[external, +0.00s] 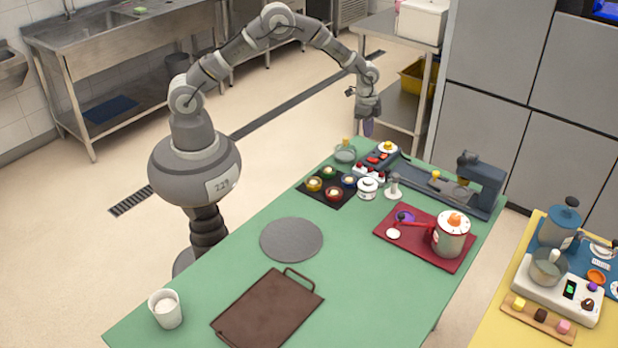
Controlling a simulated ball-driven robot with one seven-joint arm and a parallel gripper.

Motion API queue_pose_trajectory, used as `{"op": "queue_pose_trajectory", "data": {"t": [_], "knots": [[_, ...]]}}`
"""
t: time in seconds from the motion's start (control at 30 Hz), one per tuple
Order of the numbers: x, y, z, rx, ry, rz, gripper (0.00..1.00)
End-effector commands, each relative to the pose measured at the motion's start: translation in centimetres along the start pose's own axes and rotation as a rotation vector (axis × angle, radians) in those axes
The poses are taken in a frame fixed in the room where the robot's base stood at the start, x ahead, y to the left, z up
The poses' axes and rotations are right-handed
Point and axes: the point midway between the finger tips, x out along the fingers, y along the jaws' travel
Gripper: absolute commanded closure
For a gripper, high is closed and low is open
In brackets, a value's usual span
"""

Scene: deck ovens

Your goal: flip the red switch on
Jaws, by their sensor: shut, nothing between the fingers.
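My gripper (368,132) points down in the air near the table's far end, above and a little left of the panel in the picture. Its fingers are shut and empty, and it appears apart from the panel.
Red-and-white pieces (370,174), a dark tray with several colored bowls (316,197), a white lidded pot (367,188) and a glass bowl (345,154) crowd the panel. A blue-grey machine (484,180) stands right.

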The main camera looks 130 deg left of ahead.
Motion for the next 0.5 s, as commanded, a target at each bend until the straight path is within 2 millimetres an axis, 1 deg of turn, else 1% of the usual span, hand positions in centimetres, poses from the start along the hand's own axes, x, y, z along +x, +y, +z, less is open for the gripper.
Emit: {"op": "queue_pose_trajectory", "data": {"t": [0.03, 0.2, 0.33, 0.5], "knots": [[-1.3, -0.1, 0.1, 0.000, 0.002, -0.002, 1.00], [-3.6, -0.1, 0.6, 0.000, 0.002, -0.001, 1.00], [-4.3, -0.1, 0.7, 0.000, 0.003, -0.001, 1.00], [-4.4, -0.1, 0.8, 0.000, 0.003, -0.001, 1.00]]}}
